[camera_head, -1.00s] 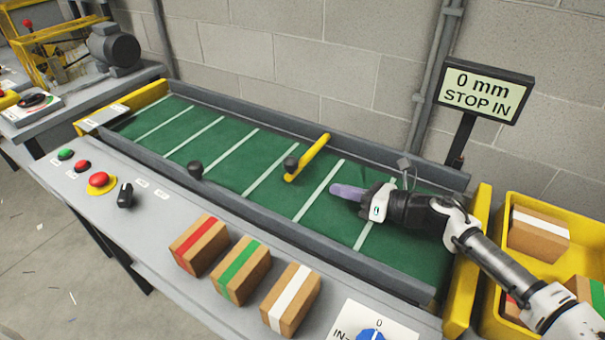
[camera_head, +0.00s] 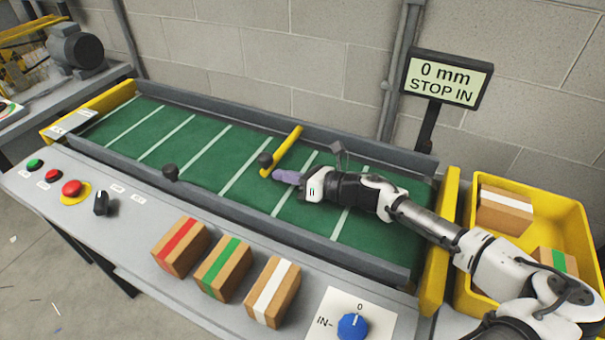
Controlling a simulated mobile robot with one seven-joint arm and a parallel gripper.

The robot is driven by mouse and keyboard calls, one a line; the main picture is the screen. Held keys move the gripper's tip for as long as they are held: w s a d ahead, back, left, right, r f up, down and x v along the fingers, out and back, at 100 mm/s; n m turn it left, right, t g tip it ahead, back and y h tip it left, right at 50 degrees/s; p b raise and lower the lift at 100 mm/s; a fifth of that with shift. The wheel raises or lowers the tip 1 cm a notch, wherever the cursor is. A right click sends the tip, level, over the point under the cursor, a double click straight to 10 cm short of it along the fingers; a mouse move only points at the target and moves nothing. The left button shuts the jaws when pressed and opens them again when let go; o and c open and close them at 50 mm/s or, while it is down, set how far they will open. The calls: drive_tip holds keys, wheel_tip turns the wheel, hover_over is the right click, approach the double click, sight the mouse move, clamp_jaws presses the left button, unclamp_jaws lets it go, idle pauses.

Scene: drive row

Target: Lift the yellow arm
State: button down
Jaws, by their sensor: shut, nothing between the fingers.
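The yellow arm (camera_head: 286,148) is a flat bar lying across the green conveyor belt (camera_head: 195,155), slanting from the far rail towards the middle. In the picture the tips are just to the right of and below the arm's near end. I cannot tell whether they touch it.
Three boxes with red (camera_head: 181,246), green (camera_head: 224,268) and white (camera_head: 272,292) stripes stand on the front panel. A yellow bin (camera_head: 575,225) with boxes is at right. A sign (camera_head: 447,79) reads "0 mm STOP IN".

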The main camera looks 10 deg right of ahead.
drive_tip(key=shift+x, duration=0.95)
drive_tip(key=shift+r+m, duration=0.3)
drive_tip(key=shift+r, duration=0.35)
drive_tip(key=w+d+r+m+y+p, duration=0.1)
drive_tip(key=w+d+r+m, duration=0.2)
drive_tip(key=r, duration=0.6)
drive_tip(key=w+d+r+m+p, duration=0.2)
drive_tip(key=w+d+r+m, duration=0.2)
drive_tip(key=w+r+m, duration=0.3)
drive_tip(key=shift+w+r+g+y, duration=0.35)
drive_tip(key=shift+r+g+y, duration=0.05)
drive_tip(key=shift+r, duration=0.7)
drive_tip(key=shift+d, duration=0.2)
